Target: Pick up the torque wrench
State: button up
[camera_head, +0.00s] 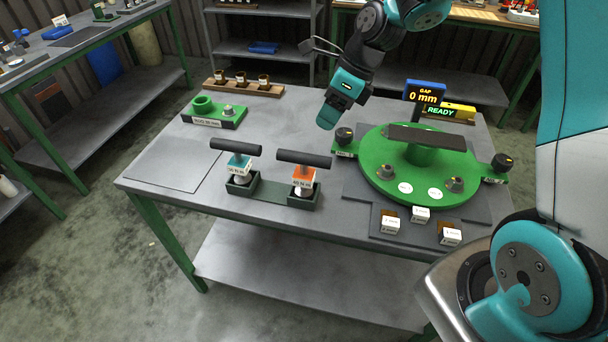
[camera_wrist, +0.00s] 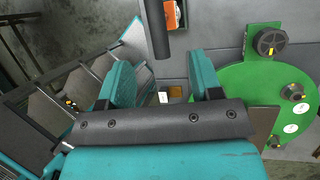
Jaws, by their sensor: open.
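Two T-shaped tools with black bar handles stand in a dark green holder (camera_head: 262,190); they look like torque wrenches. The left one has a teal block (camera_head: 238,164), the right one an orange block (camera_head: 304,178). Their labels are too small to read surely. My gripper (camera_head: 328,118) is open and empty, pointing down above the table, behind and right of the orange tool. In the wrist view, the orange tool's black handle (camera_wrist: 157,30) lies ahead of the two teal fingers (camera_wrist: 160,68), apart from them, with part of its orange block (camera_wrist: 173,14) showing.
A round green fixture (camera_head: 420,170) with knobs and a dark plate stands at right. A "0 mm" gap display (camera_head: 425,92) is behind it. Small labelled blocks (camera_head: 420,214) sit in front. A green block (camera_head: 213,112) and a brown rack (camera_head: 243,88) stand at back left.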

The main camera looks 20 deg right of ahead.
aim_at(306, 154)
jog(key=p+x, duration=0.1)
jog(key=x, duration=0.6)
jog(key=shift+s+p+x, duration=0.1)
jog(key=shift+p+x, duration=0.35)
jog(key=shift+x, duration=0.95)
jog(key=shift+s+p+x, duration=0.15)
jog(key=shift+p+x, duration=0.3)
jog(key=shift+x, duration=0.9)
jog(key=shift+a+r, duration=0.1)
jog(key=shift+a, duration=0.05)
grip_shut()
